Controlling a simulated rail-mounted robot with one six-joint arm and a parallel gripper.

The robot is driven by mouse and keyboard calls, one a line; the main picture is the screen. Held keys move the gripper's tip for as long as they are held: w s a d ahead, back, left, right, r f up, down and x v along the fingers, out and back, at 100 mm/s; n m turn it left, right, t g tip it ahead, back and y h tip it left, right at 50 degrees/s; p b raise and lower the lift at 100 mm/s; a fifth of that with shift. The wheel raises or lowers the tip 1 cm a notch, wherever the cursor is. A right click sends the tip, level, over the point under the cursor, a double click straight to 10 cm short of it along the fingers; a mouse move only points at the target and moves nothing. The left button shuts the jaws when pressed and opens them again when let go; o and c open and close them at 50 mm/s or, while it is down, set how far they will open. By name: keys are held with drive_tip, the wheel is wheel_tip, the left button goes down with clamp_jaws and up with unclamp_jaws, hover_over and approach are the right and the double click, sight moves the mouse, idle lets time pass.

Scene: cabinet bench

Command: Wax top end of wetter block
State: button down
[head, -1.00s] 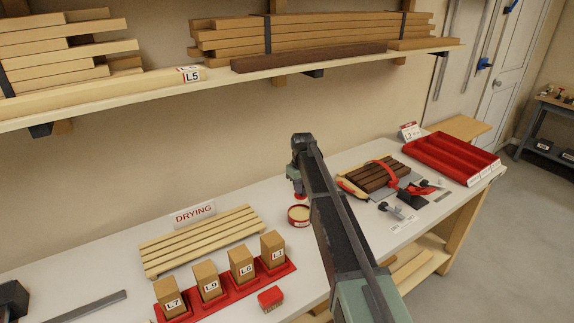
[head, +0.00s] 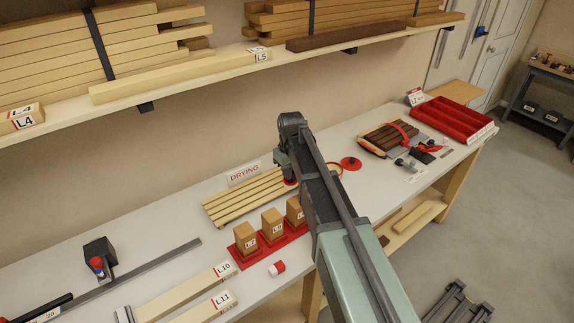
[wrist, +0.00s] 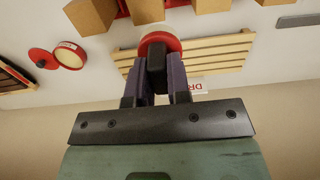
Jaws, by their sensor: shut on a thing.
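My gripper (wrist: 155,88) is shut on the dark handle of a round red applicator (wrist: 160,41) with a pale face. In the head view the applicator (head: 291,182) hangs below the wrist, over the right end of the drying rack (head: 247,198). Wooden blocks stand upright in a red holder (head: 243,264): L7 (head: 246,238), one that reads like L9 (head: 272,224), and another (head: 294,211) partly behind my arm. Any further block is hidden there. In the wrist view the wax tin (wrist: 70,55) is open, with its red lid (wrist: 41,58) beside it.
A small red-and-white item (head: 277,268) lies in front of the holder. Boards L10 (head: 190,290) and L11 (head: 205,308) and a long metal bar (head: 150,270) lie at left. Strapped dark strips (head: 388,137) and a red tray (head: 452,118) are at right. A loaded shelf (head: 180,85) runs above the bench.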

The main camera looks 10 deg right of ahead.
sight(292, 184)
drive_tip(key=shift+w+d+f, duration=0.2)
drive_tip(key=shift+d+f, duration=0.1)
drive_tip(key=shift+d, duration=0.05)
wheel_tip(292, 184, down, 6)
drive_tip(key=b, duration=0.6)
drive_tip(key=shift+r, duration=0.2)
drive_tip(key=shift+f+b, duration=0.95)
drive_tip(key=shift+b, duration=0.1)
drive_tip(key=shift+s, duration=0.1)
